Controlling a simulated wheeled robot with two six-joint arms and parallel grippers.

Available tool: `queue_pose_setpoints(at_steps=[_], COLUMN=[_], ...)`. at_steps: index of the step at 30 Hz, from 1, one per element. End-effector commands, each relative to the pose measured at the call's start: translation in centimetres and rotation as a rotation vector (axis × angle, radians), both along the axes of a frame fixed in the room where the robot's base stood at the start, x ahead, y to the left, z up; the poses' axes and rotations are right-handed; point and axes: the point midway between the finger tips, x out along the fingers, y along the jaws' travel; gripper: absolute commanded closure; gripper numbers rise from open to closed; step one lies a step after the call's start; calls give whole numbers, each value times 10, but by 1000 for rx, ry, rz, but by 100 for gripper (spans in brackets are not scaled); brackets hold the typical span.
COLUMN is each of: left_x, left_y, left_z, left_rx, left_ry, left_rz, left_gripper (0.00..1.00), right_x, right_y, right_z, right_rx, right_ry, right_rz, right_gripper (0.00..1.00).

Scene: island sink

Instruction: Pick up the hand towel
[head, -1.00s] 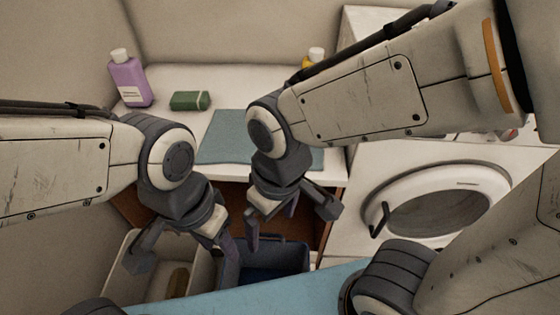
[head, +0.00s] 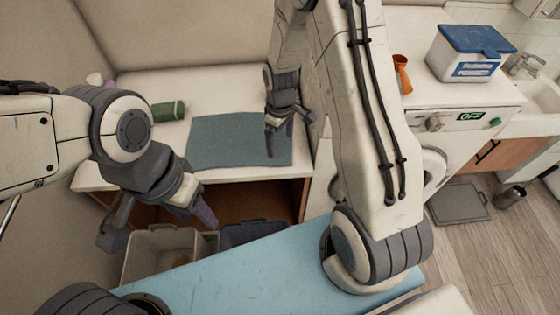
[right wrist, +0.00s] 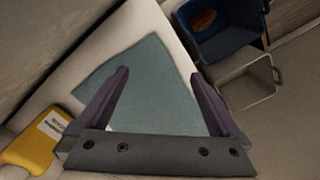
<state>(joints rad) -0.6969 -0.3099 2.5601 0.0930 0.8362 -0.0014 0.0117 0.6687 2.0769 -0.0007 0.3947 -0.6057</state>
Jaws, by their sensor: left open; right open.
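The hand towel (head: 225,145) is a flat blue-grey cloth lying spread on a white counter. It also shows in the right wrist view (right wrist: 150,85), between and beyond my fingers. My right gripper (head: 281,140) is open and empty, over the towel's right part in the head view. In the right wrist view, my right gripper's purple fingers (right wrist: 160,75) stand apart with the towel behind them. Whether they touch it I cannot tell. My left gripper (head: 160,230) is open and empty, in front of the counter at lower left, away from the towel.
A green block (head: 168,110) lies left of the towel. A yellow bottle (right wrist: 28,150) shows in the wrist view. Below the counter stand a pale bin (head: 135,250) and a dark blue bin (head: 255,230). To the right are a lidded box (head: 460,65), an orange cup (head: 402,75) and a washer.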

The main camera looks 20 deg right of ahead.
Motion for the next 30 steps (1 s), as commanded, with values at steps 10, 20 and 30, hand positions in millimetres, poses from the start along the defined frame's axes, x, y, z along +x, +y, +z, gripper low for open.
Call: queue_pose_setpoints(at_steps=[10, 20, 30], left_x=[0, 0, 0], left_y=[0, 0, 0], left_z=[-46, -70, -70], left_rx=[0, 0, 0], left_ry=[0, 0, 0], left_rz=[4, 2, 2], left_gripper=[50, 50, 50], right_x=[-1, -1, -1], right_y=[0, 0, 1], right_z=[-54, -88, -89], right_rx=[0, 0, 0], right_ry=[1, 1, 2], right_rz=[-1, -1, -1], right_gripper=[0, 0, 3])
